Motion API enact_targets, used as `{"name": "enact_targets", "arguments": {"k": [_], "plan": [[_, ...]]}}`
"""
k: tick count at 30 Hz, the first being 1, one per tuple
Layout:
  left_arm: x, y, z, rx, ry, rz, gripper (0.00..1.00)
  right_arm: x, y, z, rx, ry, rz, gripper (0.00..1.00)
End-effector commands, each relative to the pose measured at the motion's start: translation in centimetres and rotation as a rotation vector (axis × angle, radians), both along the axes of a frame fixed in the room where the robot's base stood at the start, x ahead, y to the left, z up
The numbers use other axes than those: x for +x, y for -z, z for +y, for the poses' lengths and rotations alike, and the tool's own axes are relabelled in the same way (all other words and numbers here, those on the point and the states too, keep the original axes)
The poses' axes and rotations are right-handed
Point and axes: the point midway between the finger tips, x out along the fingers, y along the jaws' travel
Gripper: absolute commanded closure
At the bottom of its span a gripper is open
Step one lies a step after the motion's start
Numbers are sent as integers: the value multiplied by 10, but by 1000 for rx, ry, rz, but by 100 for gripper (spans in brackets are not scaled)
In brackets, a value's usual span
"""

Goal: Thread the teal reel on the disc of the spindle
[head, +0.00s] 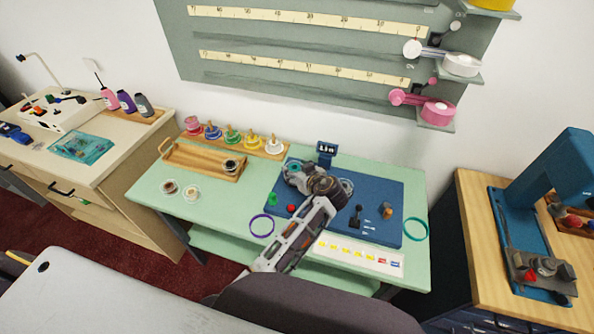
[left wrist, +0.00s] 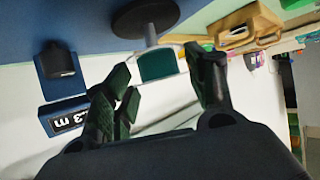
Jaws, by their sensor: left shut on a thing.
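My left gripper (head: 293,172) is over the back left of the blue mat, shut on the teal reel (head: 294,168). In the left wrist view the teal reel (left wrist: 159,64) shows between the two fingertips (left wrist: 166,82). Directly behind it are the spindle's round dark base (left wrist: 145,16) and pale upright stem (left wrist: 150,36), standing on the mat. A pale grey edge shows beside the reel. I cannot tell whether the reel is around the spindle or only in front of it. In the head view my gripper hides most of the spindle. My right gripper is not in view.
The blue mat (head: 385,200) also holds small tools. A small display (head: 326,150) stands behind my gripper. A wooden tray (head: 190,160) and a row of coloured reels are to the left. A purple hoop (head: 262,225) and a teal hoop (head: 416,229) lie on the green table (head: 225,220).

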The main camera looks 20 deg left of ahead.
Motion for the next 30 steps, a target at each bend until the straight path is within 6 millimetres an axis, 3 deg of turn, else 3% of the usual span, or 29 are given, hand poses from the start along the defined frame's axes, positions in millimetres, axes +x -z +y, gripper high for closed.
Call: {"name": "enact_targets", "arguments": {"k": [6,7,12,30], "plan": [[0,0,0,0,0,0,66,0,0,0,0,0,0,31],[0,0,0,0,0,0,42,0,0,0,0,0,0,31],[0,0,0,0,0,0,20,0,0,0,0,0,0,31],[0,0,0,0,0,0,19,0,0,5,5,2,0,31]]}}
